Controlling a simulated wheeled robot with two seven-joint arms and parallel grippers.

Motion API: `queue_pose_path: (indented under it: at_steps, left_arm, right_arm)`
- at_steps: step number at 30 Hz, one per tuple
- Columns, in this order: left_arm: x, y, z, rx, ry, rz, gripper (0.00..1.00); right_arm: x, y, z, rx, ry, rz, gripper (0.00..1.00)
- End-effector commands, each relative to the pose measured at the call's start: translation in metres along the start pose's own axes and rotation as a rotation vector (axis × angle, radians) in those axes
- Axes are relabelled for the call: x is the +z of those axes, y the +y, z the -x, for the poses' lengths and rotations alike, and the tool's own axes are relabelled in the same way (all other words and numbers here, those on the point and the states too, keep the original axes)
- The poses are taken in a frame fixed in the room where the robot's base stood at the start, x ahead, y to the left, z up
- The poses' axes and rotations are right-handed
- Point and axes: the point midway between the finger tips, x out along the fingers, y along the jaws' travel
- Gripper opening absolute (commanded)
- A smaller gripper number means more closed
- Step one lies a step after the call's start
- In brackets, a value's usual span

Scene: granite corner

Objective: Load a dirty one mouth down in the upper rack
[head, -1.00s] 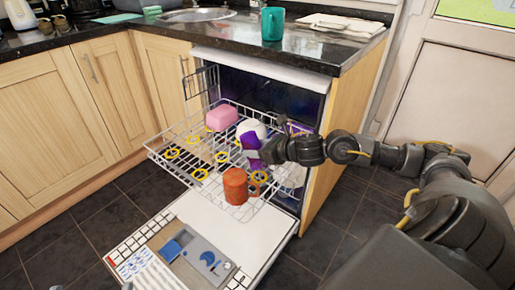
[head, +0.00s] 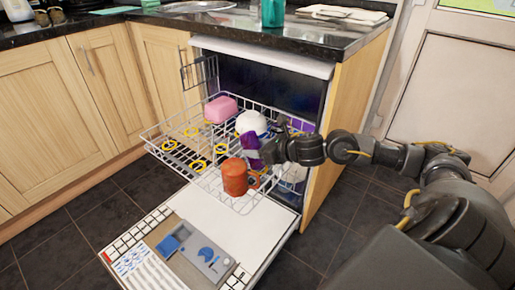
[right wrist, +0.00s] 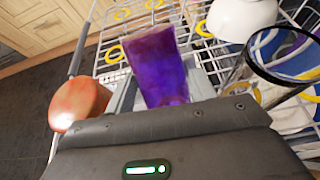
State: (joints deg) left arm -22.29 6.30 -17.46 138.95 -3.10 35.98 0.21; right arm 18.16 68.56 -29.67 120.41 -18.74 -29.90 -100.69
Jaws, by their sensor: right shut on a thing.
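My right gripper (head: 262,152) is shut on a purple tumbler (head: 250,142) over the right part of the pulled-out upper rack (head: 205,170). In the right wrist view the tumbler (right wrist: 160,68) sits between the fingers, its wider end pointing away from the palm. I cannot tell whether it touches the rack wires. An orange mug (head: 234,178) stands in the rack just in front of the gripper, and a white bowl (head: 250,122) is just behind. My left gripper is out of view.
A patterned glass (right wrist: 280,55) stands close beside the gripper. The dishwasher door (head: 240,232) lies open below. The rack's left front has free room.

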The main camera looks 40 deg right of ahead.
Motion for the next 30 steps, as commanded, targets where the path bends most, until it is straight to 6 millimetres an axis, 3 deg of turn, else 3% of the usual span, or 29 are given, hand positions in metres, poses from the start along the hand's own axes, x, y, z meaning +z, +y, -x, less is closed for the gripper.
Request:
queue_pose_path:
  at_steps: [10, 11, 16, 25, 30]
  left_arm:
    - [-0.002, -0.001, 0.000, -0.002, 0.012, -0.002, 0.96]
    - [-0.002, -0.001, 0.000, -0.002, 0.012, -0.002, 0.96]
    - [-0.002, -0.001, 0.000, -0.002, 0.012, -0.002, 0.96]
    - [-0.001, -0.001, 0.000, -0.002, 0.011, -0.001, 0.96]
    - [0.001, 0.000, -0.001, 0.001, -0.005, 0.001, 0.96]
  right_arm:
    - [0.000, 0.000, 0.000, 0.000, -0.001, 0.000, 0.27]
    - [0.000, 0.000, 0.000, 0.000, -0.001, 0.000, 0.59]
    - [0.000, 0.000, 0.000, 0.000, -0.001, 0.000, 0.80]
    - [-0.001, 0.000, 0.001, 0.000, 0.002, 0.001, 0.80]
    - [-0.002, -0.001, 0.019, -0.002, 0.005, 0.004, 0.80]
